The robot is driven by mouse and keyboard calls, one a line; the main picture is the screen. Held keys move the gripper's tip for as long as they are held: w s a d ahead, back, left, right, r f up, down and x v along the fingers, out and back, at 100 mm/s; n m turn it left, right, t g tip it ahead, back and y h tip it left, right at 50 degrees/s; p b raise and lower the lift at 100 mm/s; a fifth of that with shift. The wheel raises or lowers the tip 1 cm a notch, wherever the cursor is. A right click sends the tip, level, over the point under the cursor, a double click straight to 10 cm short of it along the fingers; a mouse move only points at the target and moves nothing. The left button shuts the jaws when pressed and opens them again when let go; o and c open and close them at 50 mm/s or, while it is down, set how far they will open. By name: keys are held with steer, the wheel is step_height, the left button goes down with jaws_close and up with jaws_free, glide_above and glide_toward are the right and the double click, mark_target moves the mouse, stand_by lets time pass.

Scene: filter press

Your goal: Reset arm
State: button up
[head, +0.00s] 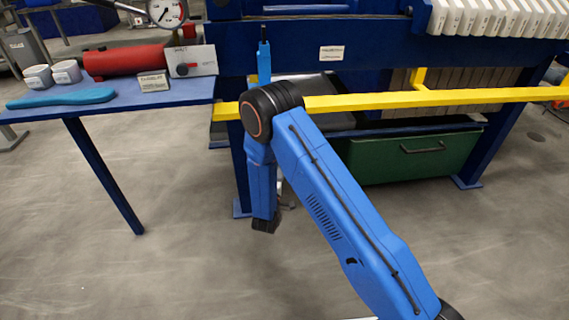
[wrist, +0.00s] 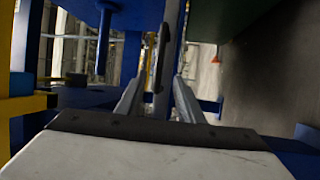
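My arm is in the head view, its blue links bent at a dark elbow joint in front of the press. The forearm hangs down from the elbow and hides most of my gripper in that view. In the wrist view my gripper (wrist: 158,92) shows two grey fingers standing apart, with a gap between them. I see nothing clearly held. A dark upright bar shows in line with the gap, and its distance is hard to tell.
A yellow rail (head: 430,99) runs across the blue press (head: 370,50) behind my elbow. A green bin (head: 410,160) stands below. A blue side table (head: 180,95) at left carries cups (head: 66,72), a red cylinder (head: 125,60) and a blue-green tool (head: 62,97). The floor in front is clear.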

stand_by(0.5)
steer(key=w+d+r+m+g+y, duration=0.2)
steer(key=w+r+m, duration=0.15)
steer(key=r, duration=0.45)
steer(key=s+d+r+m+g+y, duration=0.2)
steer(key=s+d+r+y, duration=0.15)
steer(key=r, duration=0.55)
steer(key=s+d+r+m+g+y, duration=0.25)
steer(key=s+r, duration=0.25)
steer(key=r, duration=0.4)
steer(key=s+d+r+m+g, duration=0.2)
steer(key=s+d, duration=0.3)
steer(key=s, duration=0.9)
steer(key=s+d+r+m+g+h, duration=0.1)
steer(key=s+d, duration=0.4)
steer(key=s, duration=0.9)
steer(key=s+d+r+m+g, duration=0.2)
steer(key=s+d+g, duration=0.2)
steer(key=s, duration=1.1)
steer(key=shift+d+r+m+g+h, duration=0.3)
steer(key=shift+d+r+g+h, duration=0.1)
steer(key=shift+d, duration=0.65)
